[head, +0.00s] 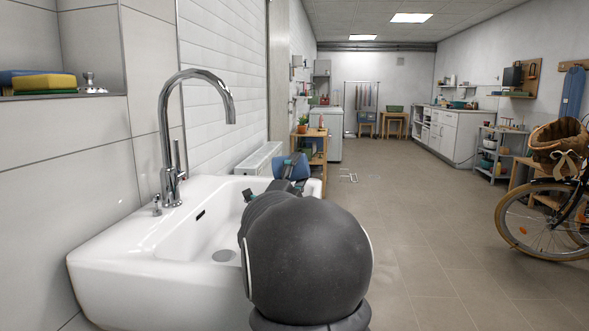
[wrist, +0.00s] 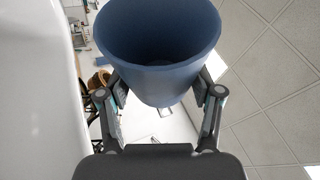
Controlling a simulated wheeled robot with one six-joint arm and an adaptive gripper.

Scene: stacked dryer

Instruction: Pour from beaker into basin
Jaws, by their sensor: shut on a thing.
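The blue beaker (wrist: 160,75) is held between the two fingers of my gripper (wrist: 160,92) in the wrist view. Its wide mouth shows at the top of that view and its inside looks dark; I cannot tell what it contains. In the head view the beaker (head: 297,163) is partly hidden behind my arm, near the basin's far right end, and looks tilted. The white basin (head: 120,250) is at the left, with its drain visible. The basin's white side also fills the left of the wrist view (wrist: 35,90).
A chrome tap (head: 170,130) arches over the basin from the wall side. A wooden shelf (head: 318,150) stands beyond the basin. A bicycle (head: 545,215) is at the right. The floor between is mostly open.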

